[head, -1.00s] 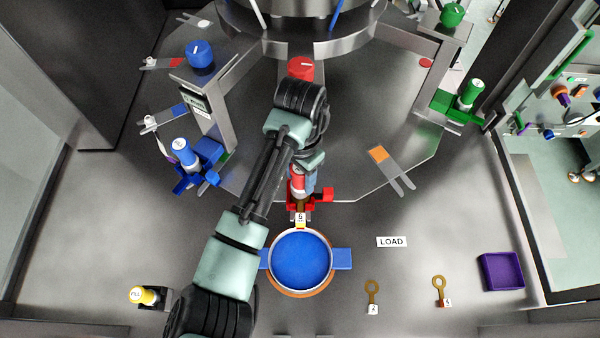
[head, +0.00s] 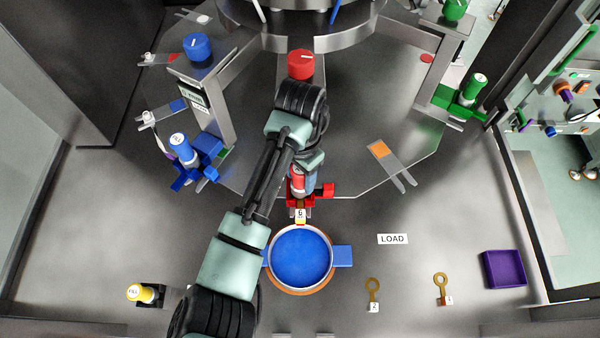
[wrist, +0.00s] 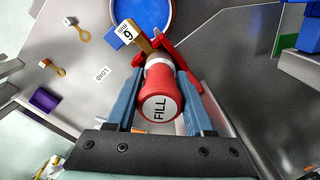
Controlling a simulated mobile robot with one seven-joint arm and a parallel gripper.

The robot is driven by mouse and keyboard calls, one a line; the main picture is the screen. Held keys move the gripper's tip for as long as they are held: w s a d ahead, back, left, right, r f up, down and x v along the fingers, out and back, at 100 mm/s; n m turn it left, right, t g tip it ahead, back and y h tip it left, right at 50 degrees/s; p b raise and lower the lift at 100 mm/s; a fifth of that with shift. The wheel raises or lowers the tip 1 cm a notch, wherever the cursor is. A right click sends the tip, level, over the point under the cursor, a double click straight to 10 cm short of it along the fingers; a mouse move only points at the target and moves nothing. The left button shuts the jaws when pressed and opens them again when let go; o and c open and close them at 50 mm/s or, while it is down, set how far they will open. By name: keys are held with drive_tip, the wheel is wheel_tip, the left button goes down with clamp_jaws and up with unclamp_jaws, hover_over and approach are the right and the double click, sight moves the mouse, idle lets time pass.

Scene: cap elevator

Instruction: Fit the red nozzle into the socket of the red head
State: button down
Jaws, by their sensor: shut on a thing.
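The red nozzle (wrist: 158,92), with a FILL label on its end, is between the blue-grey fingers of my gripper (wrist: 160,80) in the wrist view. My gripper is shut on it. In the head view the nozzle (head: 297,182) is partly covered by my arm. The red head's bracket (wrist: 170,50) lies around the nozzle's far end, and its red side block (head: 327,190) shows in the head view. The nozzle stands at the bracket, but the socket is hidden, so I cannot tell how deep it sits. A brass piece tagged 6 (wrist: 138,38) is beside the bracket.
A blue round dish (head: 300,257) is just in front of the red head. Blue (head: 197,160) and green (head: 460,100) heads flank the round plate. A yellow FILL nozzle (head: 140,293), brass keys (head: 441,285) and a purple tray (head: 504,268) lie nearer. The table by LOAD (head: 392,239) is mostly clear.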

drive_tip(key=shift+c, duration=1)
unclamp_jaws()
drive_tip(key=shift+r, duration=0.1)
drive_tip(key=shift+r+p, duration=3.35)
drive_tip(key=shift+r, duration=0.1)
